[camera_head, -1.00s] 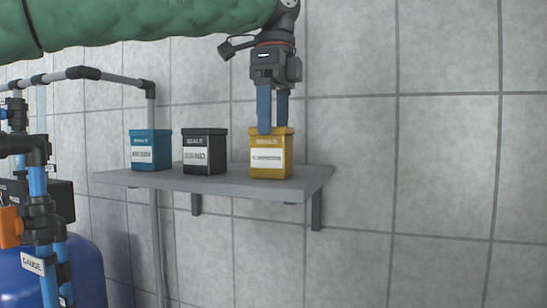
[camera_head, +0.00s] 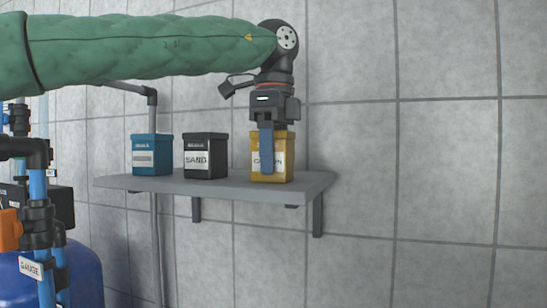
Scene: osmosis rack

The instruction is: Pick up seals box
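Three lidded boxes stand in a row on a grey wall shelf (camera_head: 225,187): a teal box (camera_head: 152,155), a black box (camera_head: 205,155) and a yellow box (camera_head: 285,160). The black box's label looks like SAND. The teal label is too small to read, and the yellow label is partly covered, so I cannot tell which is the seals box. My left gripper (camera_head: 266,150) points down at the yellow box, one blue finger in front of its face. The other finger is hidden, so its grip is unclear. The yellow box rests on the shelf. My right gripper is out of view.
Grey and blue pipes with valves (camera_head: 38,215) and a blue tank (camera_head: 80,275) stand at the left. A grey pipe (camera_head: 152,110) runs up behind the shelf. The tiled wall is bare to the right of the shelf.

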